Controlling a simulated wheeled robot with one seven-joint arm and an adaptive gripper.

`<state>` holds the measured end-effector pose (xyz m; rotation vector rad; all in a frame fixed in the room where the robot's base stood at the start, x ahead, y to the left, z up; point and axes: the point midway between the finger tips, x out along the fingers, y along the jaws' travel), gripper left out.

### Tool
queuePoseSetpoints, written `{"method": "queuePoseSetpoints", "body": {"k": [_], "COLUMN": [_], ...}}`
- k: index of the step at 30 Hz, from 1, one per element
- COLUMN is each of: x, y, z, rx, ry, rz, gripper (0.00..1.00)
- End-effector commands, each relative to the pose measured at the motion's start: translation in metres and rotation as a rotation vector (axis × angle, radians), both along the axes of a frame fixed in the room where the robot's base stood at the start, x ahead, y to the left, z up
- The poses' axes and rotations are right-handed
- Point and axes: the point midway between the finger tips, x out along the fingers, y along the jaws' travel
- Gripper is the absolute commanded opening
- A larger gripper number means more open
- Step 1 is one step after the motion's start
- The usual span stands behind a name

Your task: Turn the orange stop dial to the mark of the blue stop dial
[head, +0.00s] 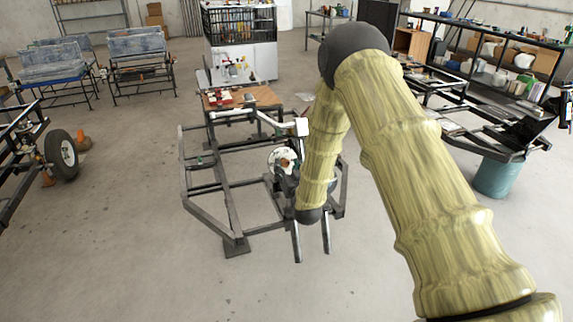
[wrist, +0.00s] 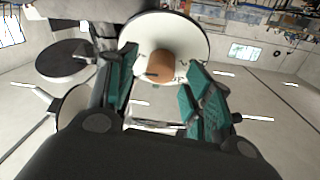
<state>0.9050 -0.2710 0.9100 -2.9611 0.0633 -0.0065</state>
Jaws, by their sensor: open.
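The orange stop dial (wrist: 160,66) is a round knob with a short dark line on its face. It sits in front of a white disc (wrist: 165,25) with small dark marks. A white disc (head: 275,155) also shows in the head view, partly behind my arm. My gripper (wrist: 160,62) is open, with a teal finger on each side of the dial. Gaps show between fingers and knob, and I cannot tell how deep the fingertips reach. I cannot make out the blue stop dial or its mark in either view.
A dark metal chassis frame (head: 228,205) surrounds the work spot. A wooden board (head: 262,95) with small parts lies at its far end. A wheel (head: 62,153) and carts stand at left, a blue-green drum (head: 494,178) at right. The front floor is clear.

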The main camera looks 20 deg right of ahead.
Motion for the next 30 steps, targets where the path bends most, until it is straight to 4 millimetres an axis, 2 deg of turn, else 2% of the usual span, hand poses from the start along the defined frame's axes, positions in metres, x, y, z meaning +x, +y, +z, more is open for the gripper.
{"method": "queuePoseSetpoints", "body": {"k": [6, 14, 15, 22, 30], "x": [0.0125, 0.0136, 0.0135, 0.0134, 0.0133], "y": [-0.0003, -0.0005, -0.0005, -0.0007, -0.001], "z": [-0.0003, -0.0005, -0.0005, -0.0004, -0.001], "rx": [0.0, 0.0, 0.0, 0.0, -0.012], "ry": [0.001, 0.001, 0.001, 0.001, 0.001], "rz": [0.0, 0.0, 0.0, 0.0, 0.004], "gripper": [0.51, 0.51, 0.49, 0.08, 0.06]}}
